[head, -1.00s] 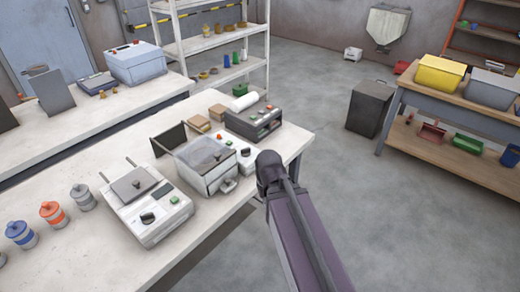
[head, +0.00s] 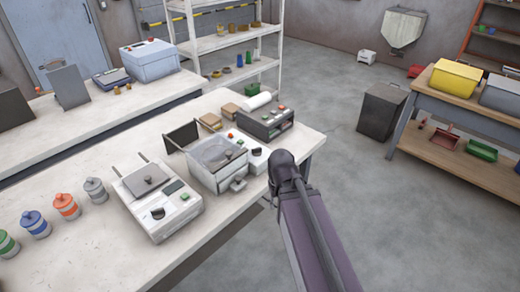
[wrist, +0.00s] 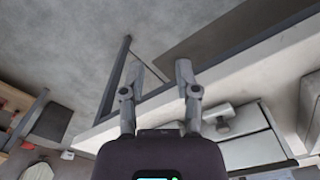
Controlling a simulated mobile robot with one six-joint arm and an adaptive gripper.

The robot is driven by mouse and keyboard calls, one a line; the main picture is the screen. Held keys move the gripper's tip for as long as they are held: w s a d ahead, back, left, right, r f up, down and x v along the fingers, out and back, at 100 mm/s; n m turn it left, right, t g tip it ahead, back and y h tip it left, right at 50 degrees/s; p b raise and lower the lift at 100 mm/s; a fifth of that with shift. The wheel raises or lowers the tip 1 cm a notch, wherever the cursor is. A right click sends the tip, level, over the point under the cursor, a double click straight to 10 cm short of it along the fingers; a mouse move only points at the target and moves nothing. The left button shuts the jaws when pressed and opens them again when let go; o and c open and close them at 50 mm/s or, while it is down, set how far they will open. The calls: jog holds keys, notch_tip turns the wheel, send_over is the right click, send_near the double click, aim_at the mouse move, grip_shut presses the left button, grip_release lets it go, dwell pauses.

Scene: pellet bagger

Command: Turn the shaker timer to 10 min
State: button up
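No label is readable, so I cannot tell for sure which machine is the shaker. Knob settings are too small to read. My gripper (wrist: 159,70) is open and empty near the bench edge; a grey handle (wrist: 218,118) shows to its right. My arm hides the gripper in the head view.
A dark box with buttons (head: 266,122) stands behind the pale machine. Several lidded canisters (head: 66,206) stand at the left on the bench (head: 100,240). A dark bin (head: 382,110) and a wooden-topped table (head: 440,155) are at the right. The floor between is clear.

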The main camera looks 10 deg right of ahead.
jog(key=w+r+n+p, duration=0.4)
jog(key=w, duration=0.3)
jog(key=w+r+n+p, duration=0.3)
jog(key=w+r+n, duration=0.15)
jog(key=w, duration=0.25)
notch_tip(320, 180, up, 6)
jog(key=n+p, duration=0.7)
jog(key=n, duration=0.4)
send_over(257, 151)
jog(key=shift+w+d+m, duration=0.1)
jog(key=shift+w+m, duration=0.15)
jog(key=shift+w, duration=0.05)
jog(key=shift+f, duration=0.1)
notch_tip(257, 151, down, 14)
jog(key=b, duration=1.3)
jog(key=shift+r, duration=0.25)
grip_shut()
